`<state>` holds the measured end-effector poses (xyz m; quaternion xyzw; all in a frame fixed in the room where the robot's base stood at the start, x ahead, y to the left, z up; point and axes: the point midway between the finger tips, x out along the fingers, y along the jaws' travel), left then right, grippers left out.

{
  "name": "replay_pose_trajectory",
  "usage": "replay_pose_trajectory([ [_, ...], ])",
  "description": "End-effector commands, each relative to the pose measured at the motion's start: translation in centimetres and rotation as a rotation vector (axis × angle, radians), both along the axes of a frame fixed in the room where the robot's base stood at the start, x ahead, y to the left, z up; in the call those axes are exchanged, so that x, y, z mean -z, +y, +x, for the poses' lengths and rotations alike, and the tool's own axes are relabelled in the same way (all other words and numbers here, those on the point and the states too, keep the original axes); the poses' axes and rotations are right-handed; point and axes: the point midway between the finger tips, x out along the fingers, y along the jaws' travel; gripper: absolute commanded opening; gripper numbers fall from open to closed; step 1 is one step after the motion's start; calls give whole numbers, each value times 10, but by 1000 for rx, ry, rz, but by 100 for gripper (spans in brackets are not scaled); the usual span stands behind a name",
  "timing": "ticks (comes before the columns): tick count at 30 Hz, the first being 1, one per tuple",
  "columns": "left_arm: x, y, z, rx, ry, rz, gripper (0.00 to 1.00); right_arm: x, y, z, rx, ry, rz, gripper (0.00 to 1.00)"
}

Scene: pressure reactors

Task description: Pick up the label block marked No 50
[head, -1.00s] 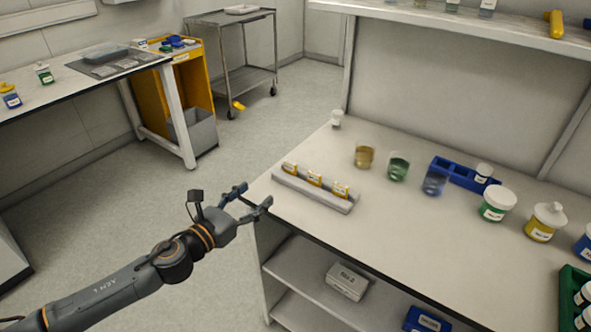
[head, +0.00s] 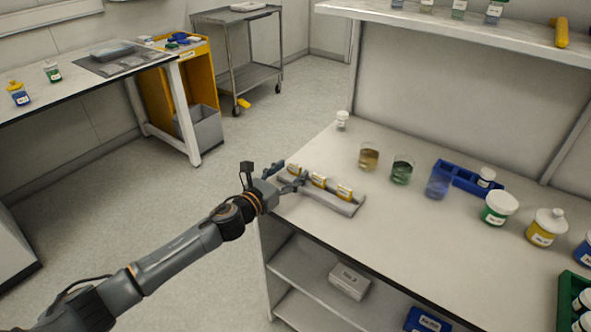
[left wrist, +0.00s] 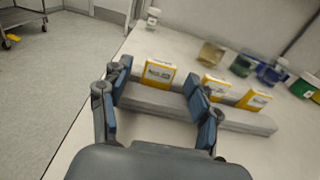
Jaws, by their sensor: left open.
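Three yellow-and-white label blocks stand in a row on a grey holder (head: 335,204) near the bench's left front edge. They are the left block (head: 295,170), the middle block (head: 318,180) and the right block (head: 344,191). My left gripper (head: 289,174) is open and empty at the holder's left end. In the left wrist view, the left block (left wrist: 159,73) shows between and beyond the open fingers (left wrist: 157,82). The middle block (left wrist: 216,86) and right block (left wrist: 254,99) lie right of it. Their printed numbers are too blurred to read. My right gripper is not in view.
Beakers (head: 369,157), a blue rack (head: 466,178) and lidded jars (head: 500,207) stand farther right on the bench. A small white bottle (head: 342,121) stands at the back left corner.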

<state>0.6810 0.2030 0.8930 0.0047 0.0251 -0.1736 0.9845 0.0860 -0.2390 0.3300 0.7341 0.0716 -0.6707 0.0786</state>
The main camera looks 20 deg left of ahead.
Motion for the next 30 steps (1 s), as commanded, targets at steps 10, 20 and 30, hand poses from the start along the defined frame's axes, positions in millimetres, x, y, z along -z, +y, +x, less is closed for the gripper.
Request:
replay_pose_trajectory([
  [10, 1, -2, 4, 0, 1, 0, 54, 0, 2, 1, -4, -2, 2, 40],
  [20, 0, -1, 4, -1, 0, 0, 19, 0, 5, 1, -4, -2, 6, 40],
  [30, -10, -1, 5, -1, -3, 1, 19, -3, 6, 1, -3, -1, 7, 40],
])
